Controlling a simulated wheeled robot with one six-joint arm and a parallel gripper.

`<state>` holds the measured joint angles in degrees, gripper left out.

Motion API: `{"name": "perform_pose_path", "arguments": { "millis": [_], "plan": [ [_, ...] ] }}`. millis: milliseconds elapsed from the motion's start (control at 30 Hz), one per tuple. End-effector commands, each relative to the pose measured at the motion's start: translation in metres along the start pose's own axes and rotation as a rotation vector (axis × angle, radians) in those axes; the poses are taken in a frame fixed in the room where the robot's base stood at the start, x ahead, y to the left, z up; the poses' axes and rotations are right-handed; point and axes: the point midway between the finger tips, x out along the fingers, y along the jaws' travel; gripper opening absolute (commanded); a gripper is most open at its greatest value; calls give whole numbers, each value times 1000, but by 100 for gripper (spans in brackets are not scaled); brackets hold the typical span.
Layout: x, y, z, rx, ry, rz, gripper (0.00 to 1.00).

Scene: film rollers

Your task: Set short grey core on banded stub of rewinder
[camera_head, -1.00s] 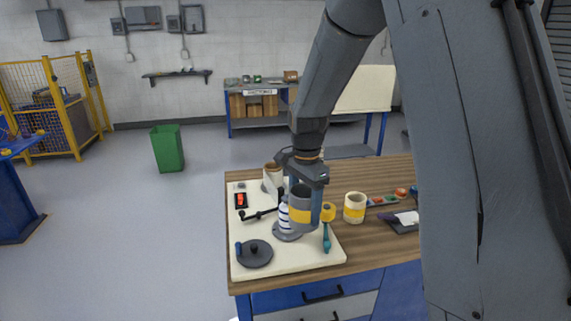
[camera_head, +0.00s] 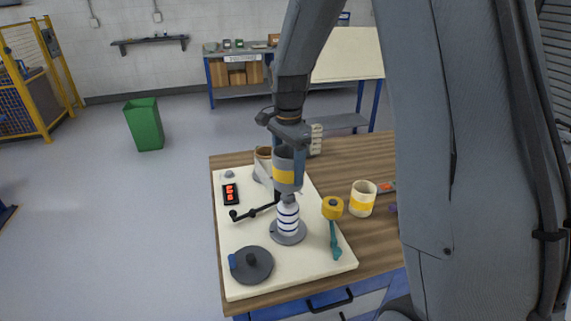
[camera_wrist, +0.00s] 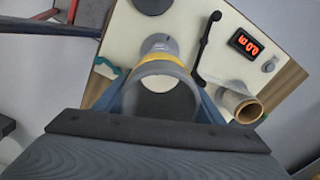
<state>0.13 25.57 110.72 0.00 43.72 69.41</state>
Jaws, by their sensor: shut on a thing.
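The short grey core (camera_head: 284,162) with a yellow band is held upright by my gripper (camera_head: 288,170), which is shut on it. The banded stub (camera_head: 288,219), white with dark blue bands, rises from a grey round flange on the cream rewinder board (camera_head: 236,284). In the head view the core's lower end appears just above the stub's top; its exact alignment in depth is unclear. In the wrist view the core (camera_wrist: 163,70) sits between my fingers, its open end facing the camera. A grey round part (camera_wrist: 158,42) shows beyond it; most of the stub is hidden.
A second, brown-lined core (camera_head: 263,160) stands behind on the board. A black crank arm (camera_head: 252,211), red-lit display (camera_head: 230,194), dark disc (camera_head: 251,265) and teal-handled tool with yellow head (camera_head: 332,209) surround the stub. A cream yellow-banded roll (camera_head: 362,198) stands right.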

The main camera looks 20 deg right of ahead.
Motion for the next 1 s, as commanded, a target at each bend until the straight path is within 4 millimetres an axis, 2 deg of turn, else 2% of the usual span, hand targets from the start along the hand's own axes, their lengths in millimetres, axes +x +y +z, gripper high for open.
{"name": "perform_pose_path", "arguments": {
  "millis": [1000],
  "plan": [
    [65,-1,1,-3,0,0,37]
  ]
}}
